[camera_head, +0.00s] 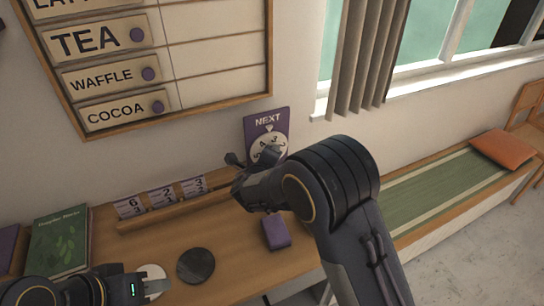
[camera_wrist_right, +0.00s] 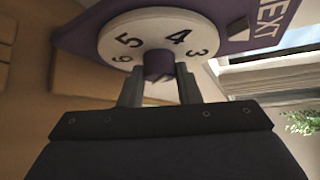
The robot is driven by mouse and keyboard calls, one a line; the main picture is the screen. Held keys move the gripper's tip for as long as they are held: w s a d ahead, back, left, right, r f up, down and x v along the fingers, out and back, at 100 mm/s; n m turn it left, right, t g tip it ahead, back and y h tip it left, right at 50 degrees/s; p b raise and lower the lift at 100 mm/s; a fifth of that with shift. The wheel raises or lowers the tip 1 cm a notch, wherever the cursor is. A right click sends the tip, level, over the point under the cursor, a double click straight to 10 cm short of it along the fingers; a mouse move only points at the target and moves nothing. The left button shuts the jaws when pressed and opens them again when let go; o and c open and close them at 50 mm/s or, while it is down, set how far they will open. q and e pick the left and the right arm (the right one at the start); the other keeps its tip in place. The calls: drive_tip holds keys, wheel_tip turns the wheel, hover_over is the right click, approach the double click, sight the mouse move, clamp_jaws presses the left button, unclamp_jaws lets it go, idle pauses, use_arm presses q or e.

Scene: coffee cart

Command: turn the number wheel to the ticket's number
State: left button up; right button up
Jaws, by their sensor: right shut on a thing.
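The number wheel (camera_head: 268,148) is a white disc on a purple board (camera_head: 281,122) marked NEXT. In the right wrist view the wheel (camera_wrist_right: 125,35) shows 3, 4, 5 and 6, and the board's white pointer (camera_wrist_right: 238,27) lies toward the gap between 3 and 4. My right gripper (camera_wrist_right: 160,85) is shut on the wheel's purple knob (camera_wrist_right: 158,64). Tickets (camera_head: 163,196) stand in a wooden rail, topped 6, 2 and 3 from left to right. My left gripper (camera_head: 155,285) is low at the left by a white round piece; its finger gap is unclear.
A dark round disc (camera_head: 196,266) and a purple block (camera_head: 275,232) lie on the wooden counter (camera_head: 225,238). A green book (camera_head: 58,240) is at the left. A menu board (camera_head: 170,45) hangs above. A bench (camera_head: 445,185) with an orange cushion (camera_head: 503,147) stands at the right.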

use_arm(q)
drive_tip(key=shift+r, duration=0.1)
